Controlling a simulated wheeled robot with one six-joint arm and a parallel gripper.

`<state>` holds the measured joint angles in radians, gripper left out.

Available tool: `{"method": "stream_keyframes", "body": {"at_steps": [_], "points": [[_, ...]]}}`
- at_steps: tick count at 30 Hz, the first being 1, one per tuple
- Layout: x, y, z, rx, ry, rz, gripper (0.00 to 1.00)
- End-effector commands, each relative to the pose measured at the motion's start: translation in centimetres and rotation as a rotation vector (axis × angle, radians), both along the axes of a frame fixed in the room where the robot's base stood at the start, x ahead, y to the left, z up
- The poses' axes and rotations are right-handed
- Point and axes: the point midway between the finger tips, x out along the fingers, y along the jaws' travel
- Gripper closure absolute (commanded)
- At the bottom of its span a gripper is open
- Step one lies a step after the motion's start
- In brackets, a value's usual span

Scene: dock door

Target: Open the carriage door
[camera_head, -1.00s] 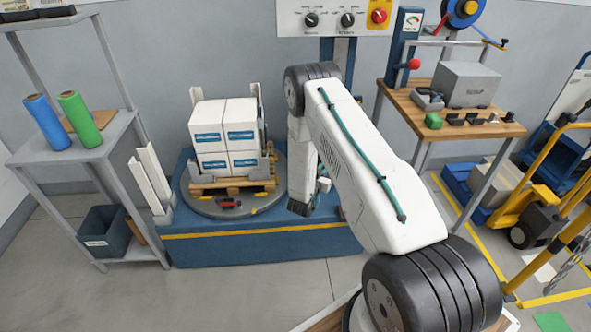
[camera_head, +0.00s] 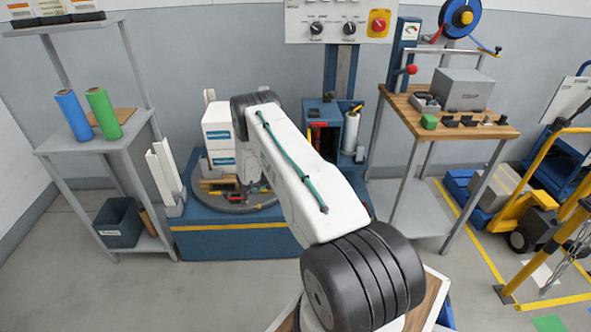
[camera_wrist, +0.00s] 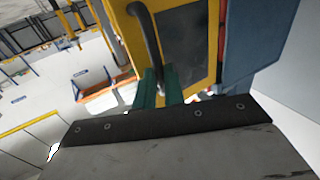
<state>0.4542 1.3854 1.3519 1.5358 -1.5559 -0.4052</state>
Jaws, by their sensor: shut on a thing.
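The carriage (camera_head: 327,108) is a blue box on the mast behind the turntable. Its interior shows in the head view, with a pale film roll (camera_head: 351,130) at the right and red parts at the left. The carriage door is hidden behind my arm there. In the wrist view the door (camera_wrist: 190,42) is a yellow-edged panel with a dark middle and a dark curved handle (camera_wrist: 146,32). My gripper (camera_wrist: 160,88) has its teal fingers shut on the lower end of this handle. The fingers are hidden in the head view. A blue panel (camera_wrist: 258,45) stands right of the door.
White boxes (camera_head: 217,140) stand on the turntable (camera_head: 238,207), partly behind my arm. A shelf (camera_head: 100,147) with film rolls stands left, a wooden-topped bench (camera_head: 400,97) right. A yellow pallet jack (camera_head: 520,200) is farther right. The floor in front is clear.

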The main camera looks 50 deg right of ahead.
Motion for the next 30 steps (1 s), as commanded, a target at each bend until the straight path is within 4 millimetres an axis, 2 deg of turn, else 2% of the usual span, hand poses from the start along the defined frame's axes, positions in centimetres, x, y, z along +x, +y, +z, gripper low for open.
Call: {"method": "stream_keyframes", "body": {"at_steps": [1,9,25,26,27,28,30], "points": [[0.7,-0.4,0.3,-0.003,-0.009,0.007,1.00],[1.8,-0.3,0.4,-0.004,-0.010,0.005,1.00],[2.3,0.0,0.5,-0.006,-0.011,0.007,1.00],[2.3,0.0,0.5,-0.006,-0.011,0.007,0.84],[2.3,0.0,0.5,-0.006,-0.011,0.007,0.73],[2.3,0.0,0.5,-0.005,-0.010,0.007,0.68],[2.4,0.3,0.4,-0.005,-0.009,0.009,0.68]]}}
